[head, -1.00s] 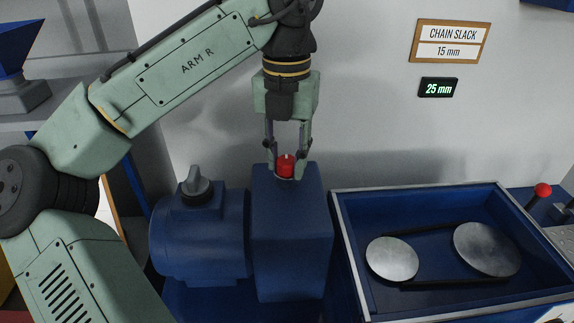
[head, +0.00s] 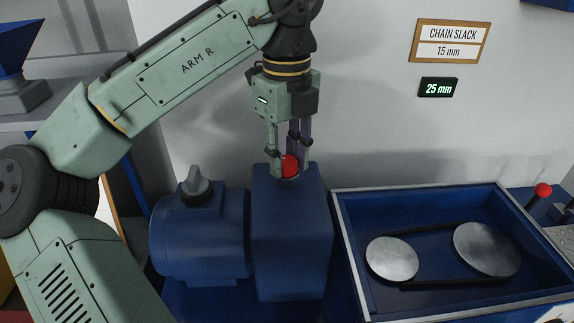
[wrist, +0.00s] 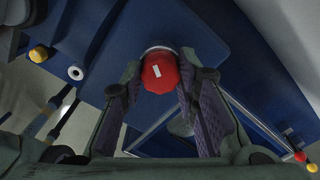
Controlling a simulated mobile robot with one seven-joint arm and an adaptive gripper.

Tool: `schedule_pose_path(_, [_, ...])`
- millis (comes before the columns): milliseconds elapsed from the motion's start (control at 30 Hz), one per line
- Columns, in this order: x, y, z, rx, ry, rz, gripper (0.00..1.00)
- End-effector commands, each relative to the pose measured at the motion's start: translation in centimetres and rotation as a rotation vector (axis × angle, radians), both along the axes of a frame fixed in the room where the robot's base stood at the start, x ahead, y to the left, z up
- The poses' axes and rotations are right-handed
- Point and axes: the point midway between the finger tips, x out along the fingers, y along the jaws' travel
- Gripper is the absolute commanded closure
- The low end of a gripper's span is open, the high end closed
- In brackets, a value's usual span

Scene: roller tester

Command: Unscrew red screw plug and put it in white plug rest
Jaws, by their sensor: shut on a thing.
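The red screw plug (head: 290,165) sits upright at the top of the blue gearbox block (head: 290,235). My gripper (head: 288,168) points straight down over it, with its fingers shut on the plug's sides. In the wrist view the red plug (wrist: 160,72) shows between the two fingers, with a white mark on its top and a pale ring at its far edge. I cannot tell how far the plug is threaded in.
A blue motor (head: 200,235) with a grey knob (head: 196,184) stands left of the block. To the right is an open blue tray (head: 345,230) with two metal discs and a chain. A red-knobbed lever (head: 543,190) is at far right. A display (head: 439,87) reads 25 mm.

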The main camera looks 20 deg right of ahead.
Motion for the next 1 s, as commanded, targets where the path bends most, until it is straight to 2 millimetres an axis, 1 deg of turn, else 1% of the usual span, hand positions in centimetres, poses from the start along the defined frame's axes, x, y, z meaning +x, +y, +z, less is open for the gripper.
schedule_pose_path(133, [0.00,0.00,0.00,0.000,0.000,0.014,1.00])
schedule_pose_path(233, [0.00,0.00,0.01,0.000,0.000,0.108,1.00])
schedule_pose_path(700, [0.02,0.00,0.07,0.000,0.000,0.836,1.00])
schedule_pose_path(800, [0.01,0.00,0.08,0.000,0.000,0.949,1.00])
schedule_pose_path(900, [0.02,0.00,0.09,0.000,0.000,1.004,1.00])
schedule_pose_path(1000, [0.02,0.00,0.09,0.000,0.000,1.014,1.00])
